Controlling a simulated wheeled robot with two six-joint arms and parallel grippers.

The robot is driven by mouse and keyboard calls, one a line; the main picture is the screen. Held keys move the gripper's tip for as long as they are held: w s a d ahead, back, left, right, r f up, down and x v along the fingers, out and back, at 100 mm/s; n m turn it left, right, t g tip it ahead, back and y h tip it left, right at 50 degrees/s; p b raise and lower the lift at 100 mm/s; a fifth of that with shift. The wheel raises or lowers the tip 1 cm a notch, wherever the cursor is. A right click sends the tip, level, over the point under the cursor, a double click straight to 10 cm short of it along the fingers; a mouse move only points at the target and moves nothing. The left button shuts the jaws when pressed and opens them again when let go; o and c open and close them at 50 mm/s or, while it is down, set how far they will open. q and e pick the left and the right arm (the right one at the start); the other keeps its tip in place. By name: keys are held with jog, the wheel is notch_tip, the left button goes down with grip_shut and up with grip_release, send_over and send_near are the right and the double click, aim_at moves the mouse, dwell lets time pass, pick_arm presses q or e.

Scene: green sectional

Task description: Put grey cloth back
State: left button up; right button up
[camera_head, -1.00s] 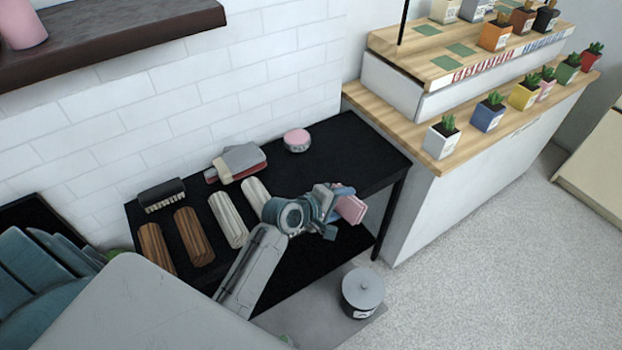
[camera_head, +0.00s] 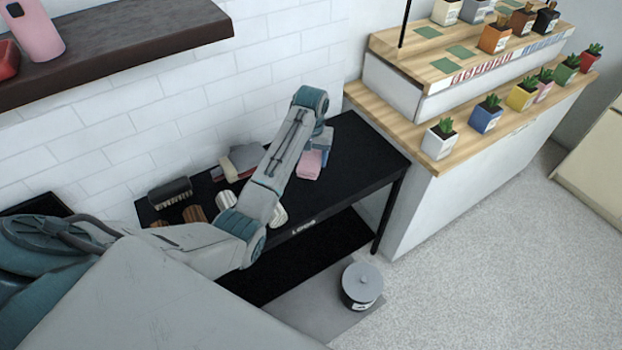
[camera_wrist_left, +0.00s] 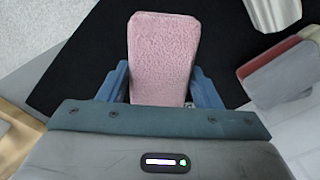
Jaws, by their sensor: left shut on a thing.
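My left gripper (camera_head: 320,158) is shut on a pink, fuzzy, block-like folded cloth (camera_wrist_left: 163,55). The pink cloth also shows in the head view (camera_head: 309,165), low over the right part of the black table (camera_head: 365,150); I cannot tell whether it touches the top. A flat grey cloth (camera_wrist_left: 283,77) lies with a red one (camera_wrist_left: 262,58) at the right of the wrist view. In the head view this grey cloth (camera_head: 246,156) is partly hidden by my left arm. My right gripper is not in view.
A dark brush (camera_head: 170,192) and brown and cream rolls (camera_head: 195,213) lie on the table's left, partly behind my arm. A grey lidded pot (camera_head: 361,285) stands on the floor mat. A wooden-topped counter with several potted plants (camera_head: 438,138) stands right. The table's right end is clear.

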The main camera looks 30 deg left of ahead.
aim_at(311, 157)
pick_arm(q)
notch_tip(311, 157, down, 9)
jog(key=shift+r+p, duration=0.1)
jog(key=shift+p, duration=0.3)
jog(key=o, duration=1.2)
notch_tip(311, 157, up, 11)
jog(key=shift+r+b, duration=0.1)
jog(key=shift+b, duration=0.7)
jog(key=shift+r, duration=0.4)
